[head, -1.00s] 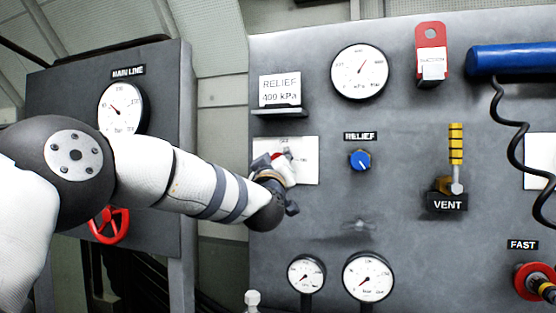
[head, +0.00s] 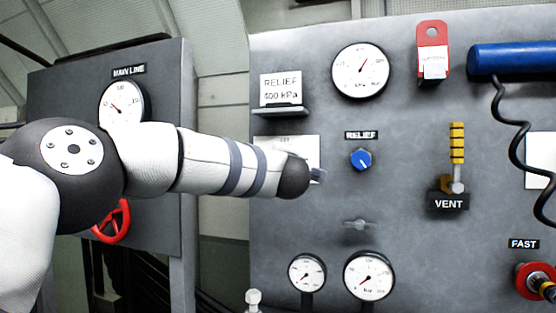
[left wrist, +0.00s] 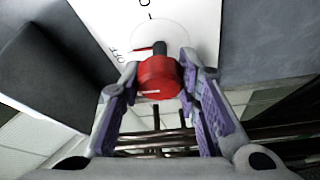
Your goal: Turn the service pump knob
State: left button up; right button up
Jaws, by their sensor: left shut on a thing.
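The red knob (left wrist: 160,78) sits on a white plate (left wrist: 95,15) in the left wrist view. A dark shaft joins it to the plate, and the plate's "OFF" mark is to its left. A short red mark by the shaft points towards "OFF". My left gripper (left wrist: 158,66) has its two purple-padded fingers on either side of the knob and is shut on it. In the head view the plate (head: 302,145) is partly covered by my left wrist, which hides the knob and most of the gripper. My right gripper is not in view.
A blue RELIEF knob (head: 361,160) is right of my wrist. The "RELIEF 400 kPa" card (head: 281,90) on its ledge is above. Two small gauges (head: 368,277) stand below. The yellow-handled VENT lever (head: 456,145) is farther right.

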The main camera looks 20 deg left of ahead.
pick_arm(q)
jog(key=shift+d+f+n, duration=0.1)
jog(key=shift+n, duration=0.3)
jog(key=o, duration=1.2)
jog(key=shift+w, duration=0.1)
jog(key=v, duration=1.2)
jog(key=shift+r, duration=0.2)
